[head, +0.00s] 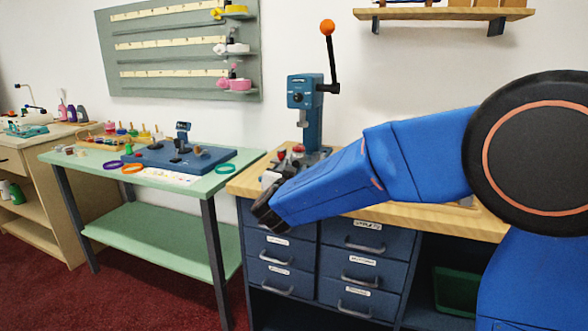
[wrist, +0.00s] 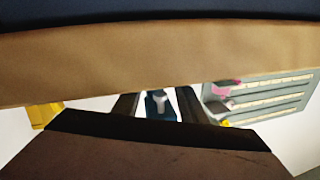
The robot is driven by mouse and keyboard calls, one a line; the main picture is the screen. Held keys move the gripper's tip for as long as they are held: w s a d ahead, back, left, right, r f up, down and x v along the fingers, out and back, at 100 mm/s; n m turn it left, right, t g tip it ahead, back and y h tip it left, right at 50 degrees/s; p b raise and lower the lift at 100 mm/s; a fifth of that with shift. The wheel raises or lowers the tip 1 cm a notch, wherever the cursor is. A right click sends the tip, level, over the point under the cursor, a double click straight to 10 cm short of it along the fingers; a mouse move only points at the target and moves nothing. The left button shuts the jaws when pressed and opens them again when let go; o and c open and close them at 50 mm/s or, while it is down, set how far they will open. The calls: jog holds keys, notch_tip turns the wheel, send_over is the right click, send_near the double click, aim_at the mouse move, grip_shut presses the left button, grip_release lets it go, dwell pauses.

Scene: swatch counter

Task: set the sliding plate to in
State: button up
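A blue bench press (head: 305,110) with a black lever and orange knob (head: 327,27) stands on the wooden counter (head: 425,215). Small red and grey parts (head: 297,150) sit at its base, partly hidden by my arm. I cannot clearly make out which part is the sliding plate, or whether it is in or out. My gripper (head: 265,212) is in front of the counter's left front corner, near the drawers, apart from the press. In the wrist view my dark fingers (wrist: 158,106) stand apart, with a blue and grey thing visible beyond the gap. I see nothing held.
Blue drawers (head: 320,262) are under the counter. A green table (head: 150,175) at left holds a blue fixture (head: 180,155) and coloured rings. A grey wall panel (head: 180,50) and a wooden shelf (head: 445,13) hang behind. Red carpet (head: 130,290) is clear in front of the table.

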jog(key=s+a, duration=0.2)
jog(key=s, duration=1.5)
jog(key=shift+a, duration=0.3)
jog(key=shift+s, duration=0.1)
jog(key=shift+c, duration=0.7)
